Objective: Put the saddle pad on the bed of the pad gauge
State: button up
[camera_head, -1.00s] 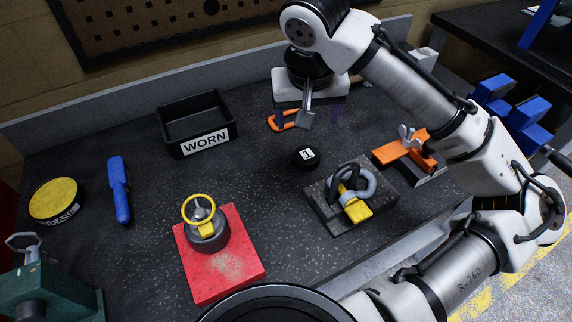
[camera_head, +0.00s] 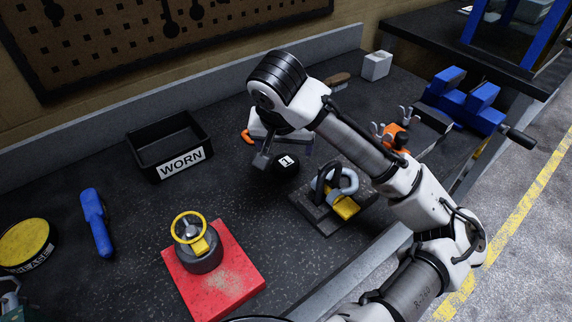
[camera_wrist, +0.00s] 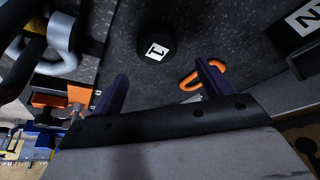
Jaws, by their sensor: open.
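The saddle pad appears to be the small round black puck with a white "1" label (camera_head: 286,161), lying on the dark bench top. It also shows in the wrist view (camera_wrist: 157,45). My gripper (camera_head: 283,150) is above the bench close to the puck, partly covered by my wrist. In the wrist view my gripper (camera_wrist: 163,82) has its two dark fingers apart with nothing between them, and the puck lies beyond the tips. I cannot tell for sure which thing is the pad gauge; a red plate (camera_head: 235,285) bears a grey round body with a yellow ring (camera_head: 190,235).
A black bin marked WORN (camera_head: 180,163) stands behind left. A dark block with shackles and a yellow part (camera_head: 345,207) is near the puck. An orange hook-like piece (camera_wrist: 188,82) lies close by. A blue tool (camera_head: 97,222) and a yellow-topped tin (camera_head: 25,240) are left.

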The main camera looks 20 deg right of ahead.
aim_at(286, 162)
jog(key=shift+s+f+p+x, duration=0.1)
jog(key=shift+s+p+x, duration=0.15)
jog(key=shift+x, duration=1.15)
jog(key=shift+s+f+p+x, duration=0.15)
jog(key=shift+s+x, duration=0.1)
jog(key=shift+x, duration=1.15)
jog(key=shift+a+r, duration=0.1)
jog(key=shift+a, duration=0.05)
jog(key=c, duration=1.2)
